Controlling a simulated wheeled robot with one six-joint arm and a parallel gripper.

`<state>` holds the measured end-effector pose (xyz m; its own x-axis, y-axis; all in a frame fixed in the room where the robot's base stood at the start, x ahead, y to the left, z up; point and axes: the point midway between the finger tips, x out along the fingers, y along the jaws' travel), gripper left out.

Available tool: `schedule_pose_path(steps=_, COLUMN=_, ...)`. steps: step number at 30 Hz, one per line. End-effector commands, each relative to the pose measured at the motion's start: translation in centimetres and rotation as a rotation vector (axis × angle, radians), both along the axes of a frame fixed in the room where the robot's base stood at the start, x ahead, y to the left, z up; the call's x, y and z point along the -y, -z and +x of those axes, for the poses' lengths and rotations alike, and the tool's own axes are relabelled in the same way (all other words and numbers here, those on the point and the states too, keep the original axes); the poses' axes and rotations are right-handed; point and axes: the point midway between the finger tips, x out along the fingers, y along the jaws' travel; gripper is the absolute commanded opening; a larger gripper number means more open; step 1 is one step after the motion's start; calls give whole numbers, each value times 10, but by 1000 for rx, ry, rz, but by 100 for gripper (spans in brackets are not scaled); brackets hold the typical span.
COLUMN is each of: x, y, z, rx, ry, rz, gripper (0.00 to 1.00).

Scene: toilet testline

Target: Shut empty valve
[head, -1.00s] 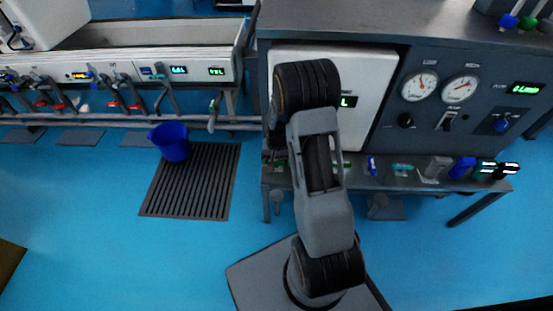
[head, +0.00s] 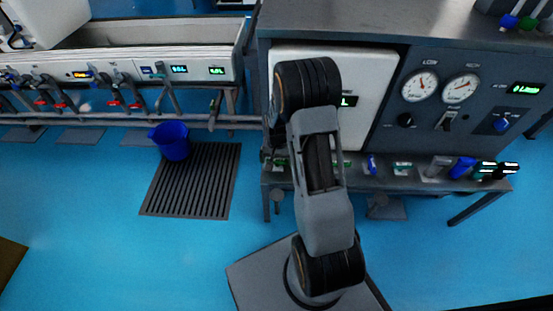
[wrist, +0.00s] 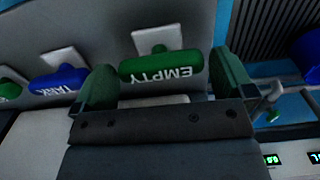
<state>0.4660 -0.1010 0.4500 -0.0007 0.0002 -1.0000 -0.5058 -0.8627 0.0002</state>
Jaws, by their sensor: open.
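The empty valve has a green handle (wrist: 162,67) with the word EMPTY upside down in the wrist view. A pale square plate is behind the handle. My gripper (wrist: 163,84) is open, with its green-grey fingers on either side of the handle, near its two ends. The handle lies crosswise between the fingers; I cannot tell whether either finger touches it.
A blue TANK handle (wrist: 58,82) sits close to the left finger, with another green handle (wrist: 10,88) beyond it. In the head view, a grey cabinet (head: 330,22) stands above a shelf of valves. A blue bucket (head: 172,142) stands by a dark floor grate (head: 190,190).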

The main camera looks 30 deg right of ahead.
Motion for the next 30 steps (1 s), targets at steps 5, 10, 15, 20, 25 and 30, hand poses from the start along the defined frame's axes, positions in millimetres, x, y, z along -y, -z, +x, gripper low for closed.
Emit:
schedule_pose_path(steps=5, x=0, y=-32, z=1, rx=4, ry=0, rz=-1, gripper=100)
schedule_pose_path(steps=10, x=0, y=-69, z=1, rx=5, ry=0, rz=-1, gripper=100)
schedule_pose_path(steps=15, x=0, y=-100, z=1, rx=4, ry=0, rz=-1, gripper=100)
schedule_pose_path(steps=20, x=0, y=-120, z=1, rx=4, ry=0, rz=-1, gripper=100)
schedule_pose_path(steps=25, x=-1, y=-131, z=1, rx=2, ry=0, rz=0, gripper=100)
schedule_pose_path(steps=30, x=-1, y=-134, z=1, rx=2, ry=0, rz=0, gripper=100)
